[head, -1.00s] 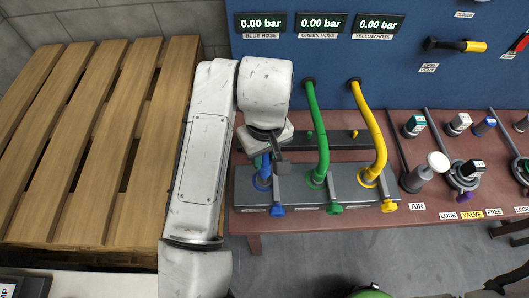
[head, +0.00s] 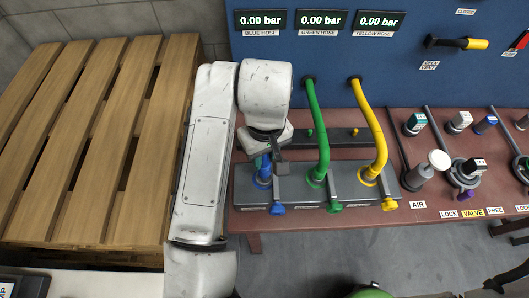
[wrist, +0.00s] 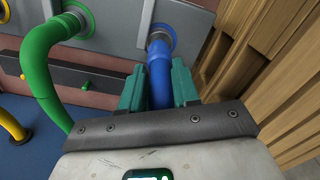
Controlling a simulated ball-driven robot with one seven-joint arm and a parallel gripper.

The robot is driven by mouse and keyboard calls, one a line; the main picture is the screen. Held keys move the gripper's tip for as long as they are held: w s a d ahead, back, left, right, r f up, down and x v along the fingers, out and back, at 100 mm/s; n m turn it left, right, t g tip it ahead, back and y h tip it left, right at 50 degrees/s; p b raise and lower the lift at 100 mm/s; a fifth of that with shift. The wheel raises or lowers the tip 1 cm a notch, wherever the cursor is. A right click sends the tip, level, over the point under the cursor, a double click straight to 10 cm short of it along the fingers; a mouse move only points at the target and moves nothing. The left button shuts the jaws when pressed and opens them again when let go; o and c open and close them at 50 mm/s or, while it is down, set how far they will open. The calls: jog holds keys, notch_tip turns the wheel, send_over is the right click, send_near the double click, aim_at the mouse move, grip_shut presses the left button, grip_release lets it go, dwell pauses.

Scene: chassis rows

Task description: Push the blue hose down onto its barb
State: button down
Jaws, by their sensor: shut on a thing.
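The blue hose (wrist: 160,72) runs between the two teal fingers of my gripper (wrist: 158,88) in the wrist view. The fingers are shut on it, close to its end. That end meets a round metal collar (wrist: 162,36) on the grey block; the barb inside cannot be seen, so how far the hose sits on it cannot be told. In the head view a short piece of the blue hose (head: 263,168) shows above the grey block (head: 250,196), below my wrist. My arm hides the rest. A blue-tipped lever (head: 278,208) stands beside it.
The green hose (head: 319,125) and yellow hose (head: 371,125) stand to the right on the same block. The blue hose display (head: 263,22) reads 0.00 bar. A wooden pallet (head: 90,140) lies left of my arm. Valves and knobs (head: 460,170) fill the bench's right side.

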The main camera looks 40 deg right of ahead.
jog(key=shift+f+b, duration=0.9)
jog(key=shift+f, duration=0.4)
jog(key=shift+f, duration=0.35)
jog(key=shift+f+b, duration=0.25)
jog(key=shift+b, duration=0.15)
jog(key=c, duration=0.8)
grip_release()
jog(key=shift+o, duration=0.2)
jog(key=shift+r, duration=0.1)
notch_tip(320, 180, up, 11)
jog(key=shift+d+f+p, duration=0.1)
jog(key=shift+f+p, duration=0.1)
jog(key=shift+p, duration=0.3)
